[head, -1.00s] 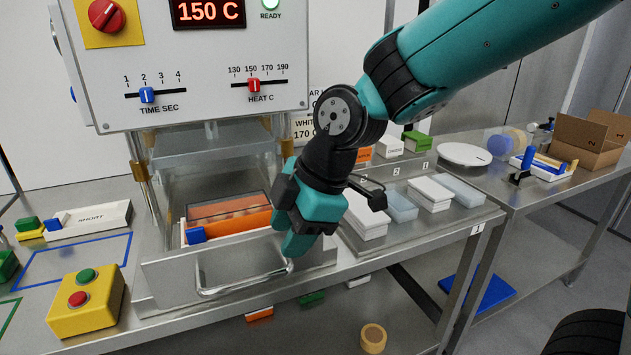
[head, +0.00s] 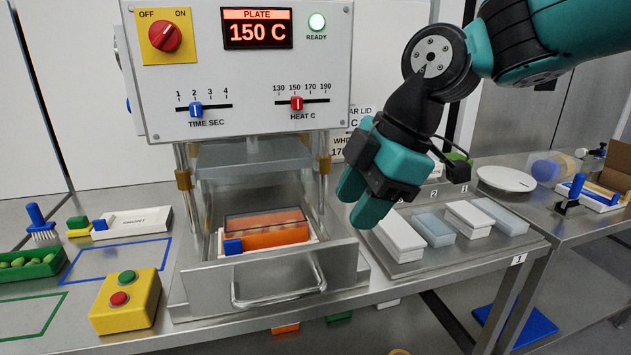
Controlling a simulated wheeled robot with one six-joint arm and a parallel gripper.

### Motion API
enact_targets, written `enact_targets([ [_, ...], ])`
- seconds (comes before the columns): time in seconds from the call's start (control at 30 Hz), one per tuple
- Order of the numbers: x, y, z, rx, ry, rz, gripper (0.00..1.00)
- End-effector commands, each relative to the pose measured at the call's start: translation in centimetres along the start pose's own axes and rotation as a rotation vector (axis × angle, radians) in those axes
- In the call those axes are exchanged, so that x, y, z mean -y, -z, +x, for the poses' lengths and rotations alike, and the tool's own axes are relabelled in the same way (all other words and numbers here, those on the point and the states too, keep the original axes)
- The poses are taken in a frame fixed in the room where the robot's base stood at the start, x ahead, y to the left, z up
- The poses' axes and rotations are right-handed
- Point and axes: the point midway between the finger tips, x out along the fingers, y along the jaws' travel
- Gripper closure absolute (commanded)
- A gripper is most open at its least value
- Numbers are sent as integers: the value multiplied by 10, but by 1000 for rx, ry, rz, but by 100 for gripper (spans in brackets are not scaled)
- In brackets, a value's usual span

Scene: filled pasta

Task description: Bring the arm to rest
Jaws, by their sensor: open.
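My gripper (head: 360,208) is open and empty in the head view. It hangs in the air to the right of the sealing machine (head: 240,70), with its fingers pointing down and left. It is above and to the right of the drawer handle (head: 280,292), apart from it. The machine's drawer (head: 345,262) is pulled out. An orange tray (head: 268,238) with a clear lid and a blue tab sits in the drawer. My arm comes in from the upper right.
White and clear packs (head: 398,234) lie in rows on a metal tray right of the machine. A yellow button box (head: 126,300) stands front left. A green tray (head: 32,264) of filled pasta is at far left. A white round plate (head: 507,179) is on the right table.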

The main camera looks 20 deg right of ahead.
Motion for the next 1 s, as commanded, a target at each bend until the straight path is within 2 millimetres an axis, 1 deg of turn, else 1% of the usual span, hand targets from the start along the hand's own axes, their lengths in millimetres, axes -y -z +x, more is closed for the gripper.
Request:
enact_targets([
  [0.07,2,0,0,0,2,10,58],
  [0.17,15,3,3,1,20,102,58],
  [0.27,43,7,9,9,57,298,58],
  [0.4,88,8,19,44,113,629,58],
  [0.5,114,7,24,75,138,825,58],
  [0.6,131,5,27,100,153,955,58],
  [0.73,139,2,28,113,158,1022,58],
  [1.0,138,2,29,113,158,1025,58],
])
